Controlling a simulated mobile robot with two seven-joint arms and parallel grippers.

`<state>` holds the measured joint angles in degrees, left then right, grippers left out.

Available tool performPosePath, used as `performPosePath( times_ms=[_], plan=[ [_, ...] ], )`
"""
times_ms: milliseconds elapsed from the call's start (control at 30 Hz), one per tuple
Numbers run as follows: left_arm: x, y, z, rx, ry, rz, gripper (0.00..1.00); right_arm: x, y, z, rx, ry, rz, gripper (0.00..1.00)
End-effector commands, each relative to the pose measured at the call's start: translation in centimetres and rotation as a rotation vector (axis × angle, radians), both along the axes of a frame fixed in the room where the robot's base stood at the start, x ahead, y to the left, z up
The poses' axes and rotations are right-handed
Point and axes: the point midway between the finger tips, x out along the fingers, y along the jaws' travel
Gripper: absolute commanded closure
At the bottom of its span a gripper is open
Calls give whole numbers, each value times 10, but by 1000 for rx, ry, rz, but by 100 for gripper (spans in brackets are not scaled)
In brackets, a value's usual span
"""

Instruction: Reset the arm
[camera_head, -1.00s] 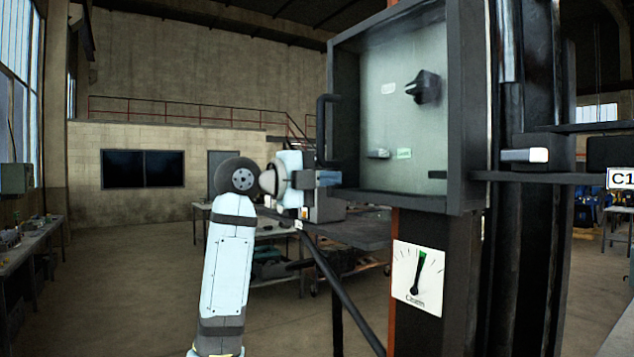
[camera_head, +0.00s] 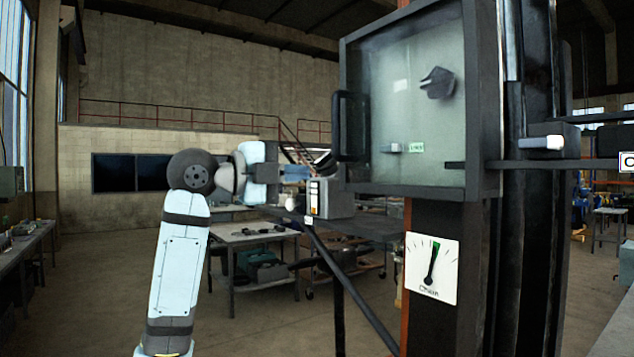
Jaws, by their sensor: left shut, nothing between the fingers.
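My left arm (camera_head: 180,265) rises from the bottom left and bends right at a dark round joint. My left gripper (camera_head: 300,173) points right, toward the glass-fronted cabinet (camera_head: 352,190), with a visible gap before its handle. It is shut and empty; its fingertips are small and hard to make out against the background. My right gripper is not in view.
The cabinet, with a dark knob (camera_head: 437,83) inside, stands at centre right above a gauge (camera_head: 432,268). A small grey box (camera_head: 331,198) sits on a shelf just below my gripper. A slanted dark brace (camera_head: 345,290) runs below.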

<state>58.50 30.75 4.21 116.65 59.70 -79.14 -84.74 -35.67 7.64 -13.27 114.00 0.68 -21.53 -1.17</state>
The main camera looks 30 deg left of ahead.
Motion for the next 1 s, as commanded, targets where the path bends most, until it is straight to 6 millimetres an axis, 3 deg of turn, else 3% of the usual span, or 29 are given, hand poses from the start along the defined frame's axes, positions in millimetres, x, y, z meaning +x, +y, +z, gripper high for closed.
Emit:
performPosePath(
  times_ms=[100, 300, 533, 633, 767, 900, 1000],
  plan=[
    [-19, 9, -2, 2, -2, 3, 100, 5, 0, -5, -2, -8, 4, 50],
    [-35, 15, 0, -1, -1, 0, 100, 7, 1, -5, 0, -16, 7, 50],
    [-35, 15, -1, -4, 3, 0, 100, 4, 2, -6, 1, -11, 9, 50],
    [-23, 12, -16, -36, 37, 7, 100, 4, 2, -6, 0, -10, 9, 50],
    [14, 4, -71, -151, 148, 37, 100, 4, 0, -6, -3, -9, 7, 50],
    [55, -10, -167, -327, 306, 101, 100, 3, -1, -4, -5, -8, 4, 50],
    [71, -21, -240, -447, 412, 155, 100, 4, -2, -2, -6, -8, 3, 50]
  ],
)
